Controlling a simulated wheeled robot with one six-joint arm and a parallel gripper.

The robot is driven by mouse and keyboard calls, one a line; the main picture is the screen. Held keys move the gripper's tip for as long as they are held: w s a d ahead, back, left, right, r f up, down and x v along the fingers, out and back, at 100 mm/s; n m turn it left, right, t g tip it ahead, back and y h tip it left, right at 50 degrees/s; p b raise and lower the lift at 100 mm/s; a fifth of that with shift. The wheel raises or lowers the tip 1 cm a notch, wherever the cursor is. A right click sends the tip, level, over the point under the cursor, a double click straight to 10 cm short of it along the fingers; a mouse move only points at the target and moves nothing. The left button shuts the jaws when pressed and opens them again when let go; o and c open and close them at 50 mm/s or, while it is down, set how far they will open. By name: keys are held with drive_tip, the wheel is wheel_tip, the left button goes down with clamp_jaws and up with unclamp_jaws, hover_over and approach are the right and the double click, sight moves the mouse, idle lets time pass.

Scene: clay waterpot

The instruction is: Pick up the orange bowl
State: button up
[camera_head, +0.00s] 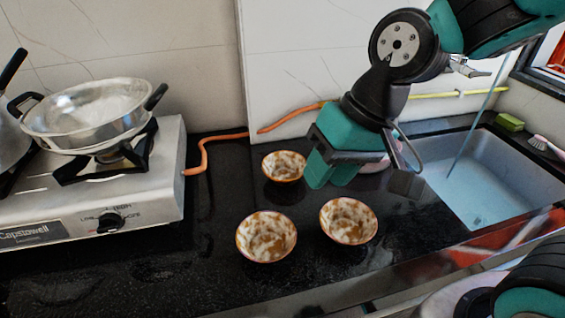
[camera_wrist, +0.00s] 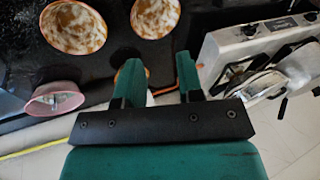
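Three bowls with orange-brown rims and mottled white-brown insides stand on the black counter: one at the back (camera_head: 284,165), one front left (camera_head: 266,237) and one front right (camera_head: 348,220). I cannot tell which one the task means. My gripper (camera_head: 331,180) points down, open and empty, just right of the back bowl and behind the front right one. In the wrist view my gripper (camera_wrist: 158,75) shows its two green fingers apart. The back bowl (camera_wrist: 128,73) is mostly hidden by the finger on the left. The front right (camera_wrist: 73,27) and front left (camera_wrist: 155,17) bowls lie above.
A pink bowl (camera_wrist: 55,98) stands behind my gripper, mostly hidden in the head view. A gas stove (camera_head: 95,205) with a metal pan (camera_head: 88,112) is at left. A sink (camera_head: 480,180) is at right. An orange hose (camera_head: 205,152) runs along the wall.

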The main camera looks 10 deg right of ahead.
drive_tip(key=w+d+f+m+t, duration=0.2)
drive_tip(key=w+f+m, duration=0.2)
drive_tip(key=w+m, duration=0.45)
drive_tip(key=m+t+h+p, duration=0.1)
drive_tip(key=m+t+h, duration=0.1)
drive_tip(key=m, duration=0.5)
approach(296, 178)
drive_tip(key=p+x, duration=0.1)
drive_tip(key=x, duration=0.3)
drive_tip(key=shift+w+f, duration=0.2)
drive_tip(key=shift+f, duration=0.15)
drive_tip(key=shift+p+x, duration=0.65)
drive_tip(key=shift+x, duration=2.4)
drive_tip(key=shift+w+d, duration=0.15)
clamp_jaws()
